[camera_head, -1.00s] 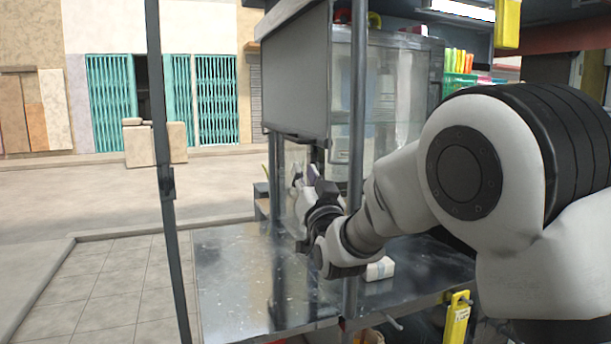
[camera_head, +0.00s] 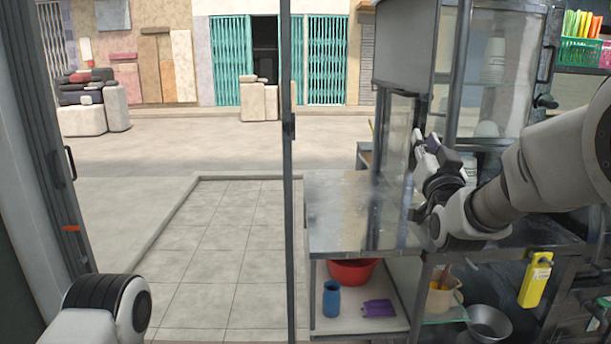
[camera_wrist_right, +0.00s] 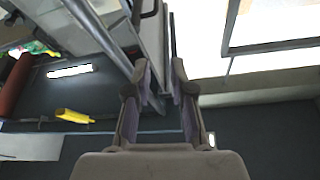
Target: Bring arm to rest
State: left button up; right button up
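My right arm comes in from the right in the head view. Its gripper (camera_head: 424,143) is raised above the metal counter (camera_head: 340,215), beside the glass-panelled press cabinet, with its fingers pointing up and away. In the right wrist view the two fingers of the right gripper (camera_wrist_right: 161,72) stand apart with a gap between them, and I see nothing held. A rounded white and black link of my left arm shows at the lower left of the head view. The left gripper is out of the picture.
A thin metal post (camera_head: 289,200) stands left of the counter. Below are a red bowl (camera_head: 352,271), a blue cup (camera_head: 332,298), a metal bowl (camera_head: 489,322) and a hanging yellow object (camera_head: 535,281). Tiled floor (camera_head: 225,250) left of the post is clear.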

notch_tip(320, 180, down, 33)
jog(key=d+g, duration=0.2)
jog(key=g, duration=0.5)
jog(key=s+d+f+g, duration=0.1)
jog(key=s+f+g, duration=0.2)
jog(key=s+f, duration=0.5)
jog(key=s+f+g, duration=0.2)
jog(key=s+f, duration=0.3)
jog(key=f, duration=0.6)
jog(key=s+f+n+g, duration=0.1)
jog(key=s+f+g, duration=0.2)
jog(key=s, duration=0.7)
jog(key=s+f+n+g+y, duration=0.1)
jog(key=s+f+g, duration=0.3)
jog(key=s, duration=0.6)
jog(key=s+f+g, duration=0.3)
jog(key=s, duration=0.8)
jog(key=shift+a+f+n, duration=0.2)
jog(key=shift+a+n, duration=0.2)
